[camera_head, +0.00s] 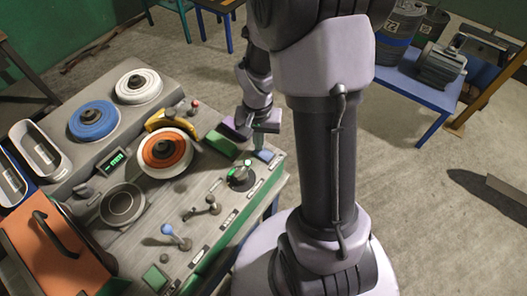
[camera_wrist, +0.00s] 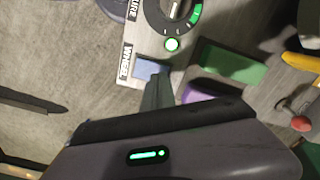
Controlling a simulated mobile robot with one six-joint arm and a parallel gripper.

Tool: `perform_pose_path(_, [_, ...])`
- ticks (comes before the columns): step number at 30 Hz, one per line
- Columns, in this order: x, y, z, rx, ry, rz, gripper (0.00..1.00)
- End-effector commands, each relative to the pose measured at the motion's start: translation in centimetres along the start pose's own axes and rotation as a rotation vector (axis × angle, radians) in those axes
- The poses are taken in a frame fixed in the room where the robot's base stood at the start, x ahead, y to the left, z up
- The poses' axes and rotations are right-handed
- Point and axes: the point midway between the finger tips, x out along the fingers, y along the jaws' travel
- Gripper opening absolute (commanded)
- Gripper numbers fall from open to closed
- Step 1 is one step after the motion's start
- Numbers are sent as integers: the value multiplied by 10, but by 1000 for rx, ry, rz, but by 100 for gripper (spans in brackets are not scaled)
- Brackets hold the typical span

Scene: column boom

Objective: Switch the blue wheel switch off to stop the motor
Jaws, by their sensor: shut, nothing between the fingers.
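The blue wheel switch (camera_wrist: 150,68) is a small blue rocker beside a label reading WHEEL, at the top centre of the wrist view. In the head view it (camera_head: 265,155) sits near the panel's right corner. My gripper (camera_wrist: 157,86) is shut and empty, and its fingertips overlap the near edge of the switch in the wrist view. In the head view my gripper (camera_head: 257,148) points down right beside the switch. I cannot tell whether the tips touch it. Part of the switch is hidden behind the fingers.
A green block (camera_wrist: 231,61) and a purple piece (camera_wrist: 197,95) lie near the fingers. The panel also carries an orange-and-white wheel (camera_head: 166,150), a blue wheel (camera_head: 94,121) and levers (camera_head: 205,205).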

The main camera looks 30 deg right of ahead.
Motion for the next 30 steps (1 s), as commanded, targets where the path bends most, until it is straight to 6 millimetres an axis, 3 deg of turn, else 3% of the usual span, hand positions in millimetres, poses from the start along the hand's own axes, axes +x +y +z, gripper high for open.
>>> perform_pose_path(22, [12,0,0,0,0,0,0])
perform_pose_path(30, [-7,0,0,0,0,0,0])
